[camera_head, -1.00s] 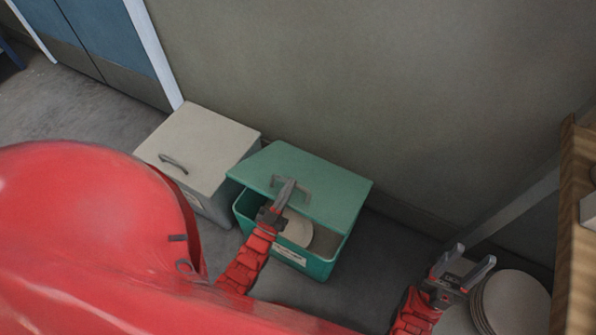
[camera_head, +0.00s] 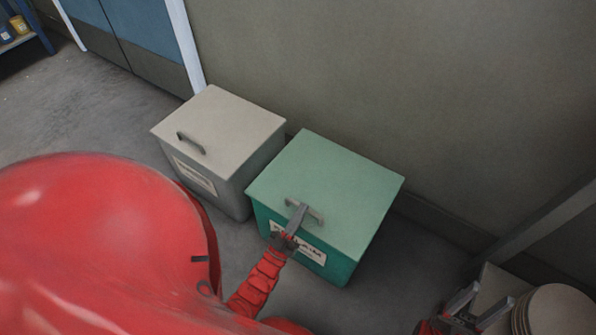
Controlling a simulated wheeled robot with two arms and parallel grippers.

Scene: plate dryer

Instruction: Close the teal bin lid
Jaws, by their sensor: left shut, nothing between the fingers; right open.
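The teal bin (camera_head: 342,270) stands on the floor against the wall, with a label on its front. Its teal lid (camera_head: 335,186) lies over the top and covers the opening, so the inside is hidden. A grey handle (camera_head: 314,213) sits near the lid's front edge. My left gripper (camera_head: 299,213) is shut with nothing held, and its fingers are at the handle; I cannot tell if they touch it. My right gripper (camera_head: 487,305) is open and empty at the lower right, beside a stack of plates.
A light grey bin (camera_head: 221,125) with a closed lid stands to the left of the teal bin, close beside it. A stack of pale plates (camera_head: 560,310) is at the lower right. The wall is right behind the bins. Floor is clear between the teal bin and the plates.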

